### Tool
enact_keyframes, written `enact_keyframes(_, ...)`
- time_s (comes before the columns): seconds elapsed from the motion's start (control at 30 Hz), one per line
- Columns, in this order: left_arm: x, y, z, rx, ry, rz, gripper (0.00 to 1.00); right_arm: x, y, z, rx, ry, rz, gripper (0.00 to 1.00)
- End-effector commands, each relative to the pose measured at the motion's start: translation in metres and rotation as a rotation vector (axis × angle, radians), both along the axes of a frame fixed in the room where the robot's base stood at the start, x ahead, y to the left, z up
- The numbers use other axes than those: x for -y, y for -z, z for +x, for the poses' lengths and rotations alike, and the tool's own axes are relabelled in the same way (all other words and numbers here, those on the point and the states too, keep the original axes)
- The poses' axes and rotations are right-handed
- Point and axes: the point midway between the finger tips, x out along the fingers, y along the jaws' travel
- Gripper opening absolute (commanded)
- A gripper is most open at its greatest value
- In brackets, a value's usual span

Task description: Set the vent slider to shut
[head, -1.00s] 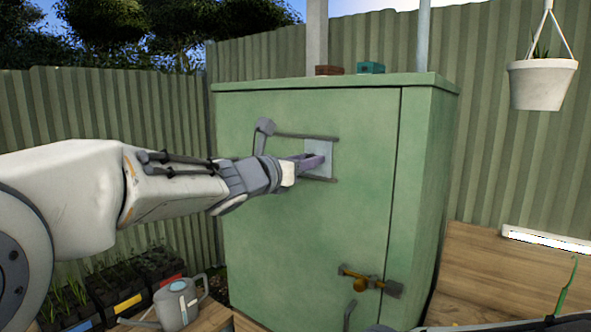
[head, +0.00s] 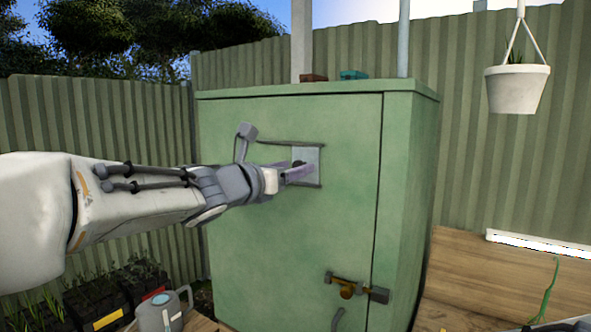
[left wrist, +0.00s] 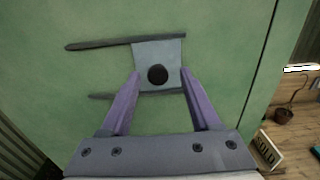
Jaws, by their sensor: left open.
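The vent slider is a pale grey plate (head: 313,157) with a dark round knob (left wrist: 157,74), set between two dark rails on a green cabinet door (head: 270,240). The plate sits at the right end of the rails, and they run bare to its left. My left gripper (head: 300,172) is in front of the plate. In the left wrist view its purple fingers (left wrist: 160,77) are apart, one on each side of the knob, with gaps between. I cannot tell whether the tips touch the plate. My right gripper is not in view.
A brass latch (head: 346,288) is low on the door. A red block (head: 313,78) and a teal block (head: 354,75) sit on the cabinet top. A white hanging pot (head: 517,88) is at right. A watering can (head: 163,312) and planters (head: 100,305) stand lower left.

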Motion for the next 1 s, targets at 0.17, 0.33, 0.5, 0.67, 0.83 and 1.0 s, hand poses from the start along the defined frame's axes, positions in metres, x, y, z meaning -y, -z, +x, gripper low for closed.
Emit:
enact_keyframes(0.17,-0.022,0.002,-0.030,0.005,-0.003,0.000,0.63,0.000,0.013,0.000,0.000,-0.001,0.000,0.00)
enact_keyframes(0.33,-0.040,0.001,-0.055,0.004,-0.002,0.000,0.63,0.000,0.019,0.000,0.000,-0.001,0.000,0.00)
enact_keyframes(0.5,-0.051,0.001,-0.069,0.002,0.000,0.000,0.63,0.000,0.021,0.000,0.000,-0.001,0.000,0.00)
enact_keyframes(0.67,-0.052,0.001,-0.072,-0.001,0.002,0.000,0.63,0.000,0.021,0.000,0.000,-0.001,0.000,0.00)
enact_keyframes(0.83,-0.052,0.001,-0.072,0.000,0.002,0.000,0.63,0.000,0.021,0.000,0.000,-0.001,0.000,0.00)
enact_keyframes(1.0,-0.052,0.010,-0.070,-0.084,-0.032,-0.096,0.63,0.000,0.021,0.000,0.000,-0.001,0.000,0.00)
